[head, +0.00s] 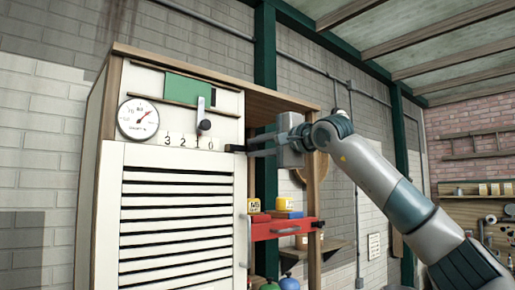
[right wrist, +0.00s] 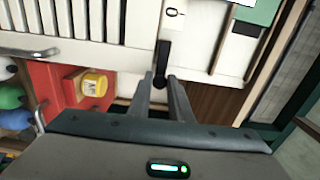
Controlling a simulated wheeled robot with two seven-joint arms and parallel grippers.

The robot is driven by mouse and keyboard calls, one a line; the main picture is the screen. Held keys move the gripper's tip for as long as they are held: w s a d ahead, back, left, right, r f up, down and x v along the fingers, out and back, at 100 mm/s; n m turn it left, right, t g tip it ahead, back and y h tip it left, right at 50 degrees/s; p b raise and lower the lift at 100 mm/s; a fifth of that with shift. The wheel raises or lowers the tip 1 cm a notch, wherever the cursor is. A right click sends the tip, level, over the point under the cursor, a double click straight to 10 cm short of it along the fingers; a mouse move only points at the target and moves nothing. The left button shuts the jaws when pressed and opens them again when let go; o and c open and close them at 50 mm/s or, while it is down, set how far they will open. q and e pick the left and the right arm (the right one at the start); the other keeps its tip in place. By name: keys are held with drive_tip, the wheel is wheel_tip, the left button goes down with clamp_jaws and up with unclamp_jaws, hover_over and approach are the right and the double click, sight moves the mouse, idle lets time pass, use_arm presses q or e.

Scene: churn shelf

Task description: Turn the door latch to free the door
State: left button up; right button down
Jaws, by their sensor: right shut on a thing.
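The door (head: 178,225) is a white louvred panel on the front of a wooden cabinet, and it is closed. The door latch (head: 233,148) is a small dark bar near the door's top right corner, lying about level. It also shows in the right wrist view (right wrist: 162,58), where its near end is between my fingertips. My right gripper (head: 249,146) reaches in from the right and is shut on the latch; its fingers also show in the right wrist view (right wrist: 161,80). I cannot tell whether the latch overlaps the door edge. My left gripper is out of view.
Above the door are a round gauge (head: 138,119), a green plate (head: 188,88) and a lever (head: 204,115) over a number scale. A wooden post (head: 314,190) stands close by my right gripper.

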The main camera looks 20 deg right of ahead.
drive_tip(key=c, duration=1.6)
unclamp_jaws()
drive_tip(key=shift+c, duration=0.2)
drive_tip(key=shift+s, duration=0.15)
drive_tip(key=shift+s+d+b, duration=0.15)
drive_tip(key=shift+s+b, duration=0.05)
drive_tip(key=shift+b, duration=0.15)
drive_tip(key=b+v, duration=0.8)
drive_tip(key=v, duration=0.8)
drive_tip(key=shift+s, duration=0.35)
